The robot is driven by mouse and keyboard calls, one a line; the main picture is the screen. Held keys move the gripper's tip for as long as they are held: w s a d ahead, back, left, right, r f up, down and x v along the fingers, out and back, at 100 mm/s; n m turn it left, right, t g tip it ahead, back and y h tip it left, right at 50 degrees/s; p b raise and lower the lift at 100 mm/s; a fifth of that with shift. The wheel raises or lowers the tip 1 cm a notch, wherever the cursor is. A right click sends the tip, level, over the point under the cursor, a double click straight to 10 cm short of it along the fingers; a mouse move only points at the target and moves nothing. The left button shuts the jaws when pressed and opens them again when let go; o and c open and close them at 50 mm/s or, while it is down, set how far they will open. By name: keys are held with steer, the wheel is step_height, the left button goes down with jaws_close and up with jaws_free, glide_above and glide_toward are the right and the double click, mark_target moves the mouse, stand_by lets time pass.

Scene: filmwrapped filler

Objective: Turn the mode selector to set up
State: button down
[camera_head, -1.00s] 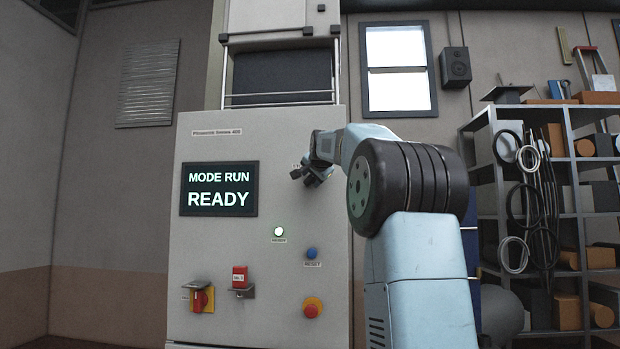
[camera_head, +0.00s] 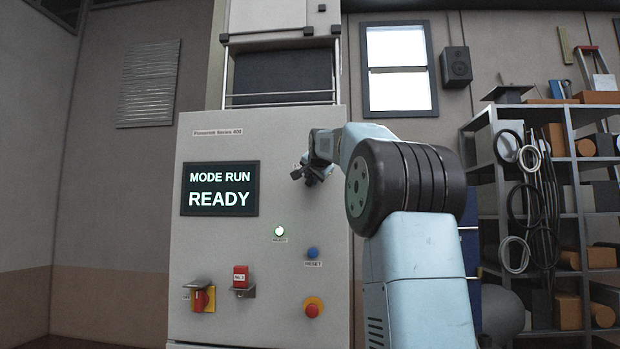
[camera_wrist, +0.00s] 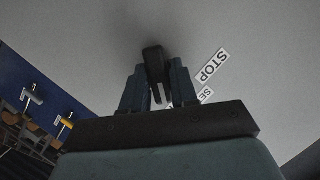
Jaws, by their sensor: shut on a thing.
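The mode selector (camera_wrist: 153,62) is a dark knob on the grey panel, between my gripper's fingers in the wrist view. My gripper (camera_wrist: 158,85) is shut on it. Labels beside it read "STOP" (camera_wrist: 213,66) and, partly covered by a finger, "SE" (camera_wrist: 206,94). In the head view my gripper (camera_head: 310,176) is at the upper right of the control cabinet (camera_head: 240,290), and it hides the selector there. The cabinet's display (camera_head: 219,189) reads "MODE RUN" and "READY".
Shelving (camera_head: 490,215) stands at the right.

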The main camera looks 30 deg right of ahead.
steer(key=shift+w+a+r+n+g+h, duration=0.15)
steer(key=shift+n+g+h, duration=0.5)
steer(key=shift+n, duration=0.7)
steer(key=shift+d+r+n+g+h, duration=0.1)
steer(key=shift+n+g+h, duration=0.5)
steer(key=shift+n, duration=0.75)
steer(key=c, duration=1)
jaws_free()
steer(key=shift+o, duration=0.2)
steer(key=shift+f, duration=0.1)
steer(key=shift+a, duration=0.1)
steer(key=v, duration=1.3)
steer(key=shift+a, duration=0.3)
steer(key=shift+s, duration=0.2)
